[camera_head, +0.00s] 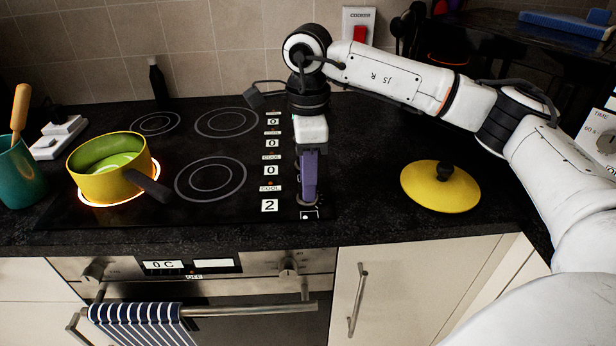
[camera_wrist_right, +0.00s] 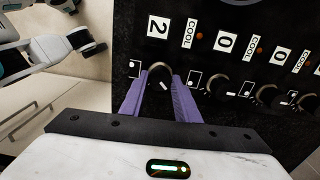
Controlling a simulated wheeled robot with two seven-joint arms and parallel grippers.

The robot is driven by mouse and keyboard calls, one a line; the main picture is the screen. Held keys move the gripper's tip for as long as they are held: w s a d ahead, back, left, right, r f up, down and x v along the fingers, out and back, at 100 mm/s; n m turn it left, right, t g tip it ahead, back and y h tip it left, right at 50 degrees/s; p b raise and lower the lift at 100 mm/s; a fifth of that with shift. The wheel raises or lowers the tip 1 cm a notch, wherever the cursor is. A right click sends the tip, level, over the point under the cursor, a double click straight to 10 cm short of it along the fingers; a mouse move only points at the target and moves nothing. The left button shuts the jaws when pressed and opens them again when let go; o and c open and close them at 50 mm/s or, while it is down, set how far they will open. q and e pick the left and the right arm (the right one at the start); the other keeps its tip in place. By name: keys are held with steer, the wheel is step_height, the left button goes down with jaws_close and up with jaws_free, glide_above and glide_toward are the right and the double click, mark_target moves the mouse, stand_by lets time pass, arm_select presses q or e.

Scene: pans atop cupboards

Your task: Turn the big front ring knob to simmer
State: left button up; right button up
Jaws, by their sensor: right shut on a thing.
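The big front ring knob (camera_wrist_right: 158,68) is the frontmost in a row of knobs on the black hob (camera_head: 120,215). My right gripper (camera_head: 308,196) reaches down over it from above. Its purple fingers are shut on the knob, one on each side, as the right wrist view (camera_wrist_right: 158,84) shows. In the head view the fingers hide most of the knob. The display (camera_head: 269,205) beside it reads 2; the other displays in the row read 0. My left gripper does not show in the head view.
A yellow-green pot (camera_head: 92,187) sits on the glowing front left ring, its dark handle pointing right. A yellow lid (camera_head: 425,190) lies on the counter to the right. More knobs (camera_wrist_right: 215,88) stand close beside the gripper. The counter between gripper and lid is clear.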

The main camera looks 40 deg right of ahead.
steer(key=shift+m, duration=0.5)
steer(key=o, duration=1)
steer(key=shift+o, duration=0.2)
steer(key=shift+r, duration=0.15)
step_height(320, 180, up, 10)
